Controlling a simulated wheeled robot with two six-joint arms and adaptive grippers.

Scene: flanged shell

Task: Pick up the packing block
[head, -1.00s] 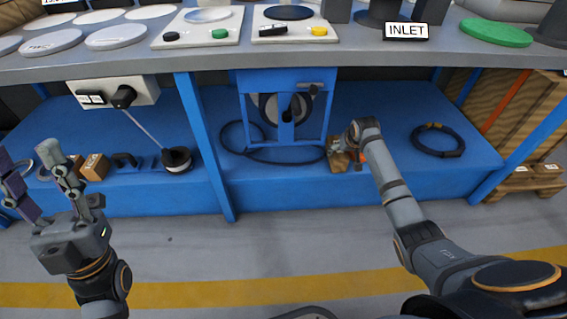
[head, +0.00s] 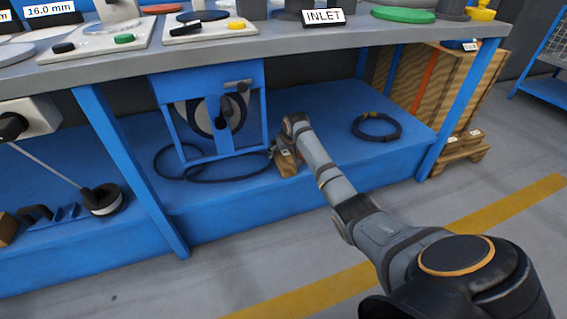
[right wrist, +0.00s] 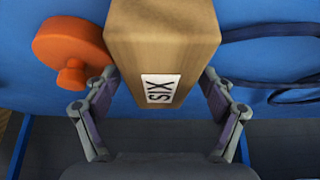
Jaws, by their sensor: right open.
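A light-brown wooden packing block (right wrist: 161,45) with a white label reading SIX lies on the blue lower shelf in the right wrist view. In the head view the block (head: 286,164) is partly hidden by my right arm. My right gripper (right wrist: 160,82) is open, with one finger on each side of the block's labelled end. Narrow gaps show between the fingers and the block. My left gripper is out of view.
An orange knobbed piece (right wrist: 72,42) lies just left of the block. A dark hose (head: 215,178) lies on the other side. A coiled cable (head: 376,127) is farther right on the shelf (head: 335,120). The grey workbench (head: 290,45) overhangs the shelf.

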